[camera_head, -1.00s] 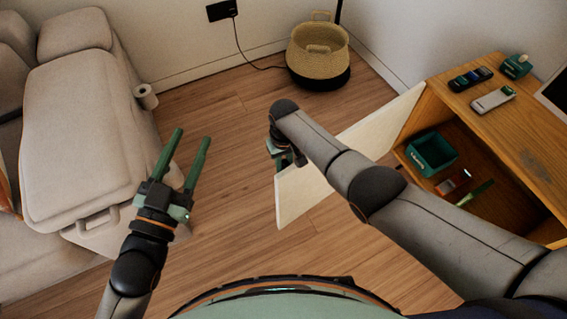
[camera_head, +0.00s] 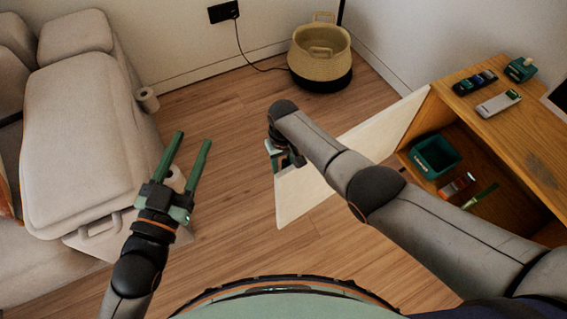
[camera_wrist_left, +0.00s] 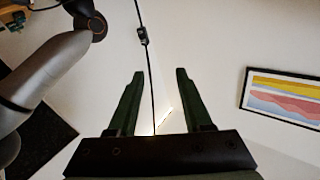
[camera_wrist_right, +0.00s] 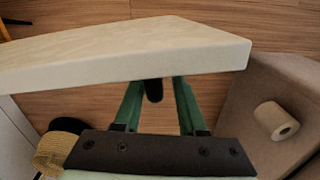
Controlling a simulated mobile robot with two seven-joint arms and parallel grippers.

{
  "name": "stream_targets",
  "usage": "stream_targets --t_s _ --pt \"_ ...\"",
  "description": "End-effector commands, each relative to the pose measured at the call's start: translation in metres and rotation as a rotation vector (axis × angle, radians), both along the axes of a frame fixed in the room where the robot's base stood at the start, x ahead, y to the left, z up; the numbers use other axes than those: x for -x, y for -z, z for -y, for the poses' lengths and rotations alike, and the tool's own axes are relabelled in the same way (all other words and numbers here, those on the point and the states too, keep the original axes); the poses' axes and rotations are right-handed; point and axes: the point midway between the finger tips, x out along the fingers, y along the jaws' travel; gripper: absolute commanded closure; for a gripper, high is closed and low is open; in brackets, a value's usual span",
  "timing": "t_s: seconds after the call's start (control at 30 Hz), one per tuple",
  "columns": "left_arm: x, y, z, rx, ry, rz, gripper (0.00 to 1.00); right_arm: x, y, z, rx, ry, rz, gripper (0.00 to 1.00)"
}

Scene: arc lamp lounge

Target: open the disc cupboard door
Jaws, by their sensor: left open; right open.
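The cream cupboard door (camera_head: 355,150) stands swung well out from the wooden disc cupboard (camera_head: 520,145), and the inside is exposed. My right gripper (camera_head: 277,155) is at the door's free end, partly hidden by its own arm. In the right wrist view the door panel (camera_wrist_right: 130,50) crosses in front of the right gripper's open green fingers (camera_wrist_right: 157,100) and hides their tips. A dark peg-like part (camera_wrist_right: 153,91), perhaps the handle, shows between them. My left gripper (camera_head: 192,138) is open and empty over the floor beside the sofa.
Inside the cupboard are a green bin (camera_head: 436,156) and small items. Devices (camera_head: 498,103) lie on its top. A woven basket (camera_head: 320,55) stands at the back. Floor between is clear.

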Motion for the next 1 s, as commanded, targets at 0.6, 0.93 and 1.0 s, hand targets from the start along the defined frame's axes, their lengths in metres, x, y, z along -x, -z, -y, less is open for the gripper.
stream_targets --t_s 0.6,0.93,1.0 --pt "0.002 0.036 -0.002 -0.004 -0.015 -0.155 0.50 -0.003 -0.010 0.003 0.006 0.002 0.005 0.50" --pt "0.025 0.115 -0.004 -0.007 -0.043 -0.487 0.50 -0.002 -0.024 0.004 0.006 0.001 0.004 0.50" --pt "0.033 0.131 -0.003 -0.006 -0.046 -0.556 0.50 -0.002 -0.027 0.004 0.006 0.001 0.004 0.50"
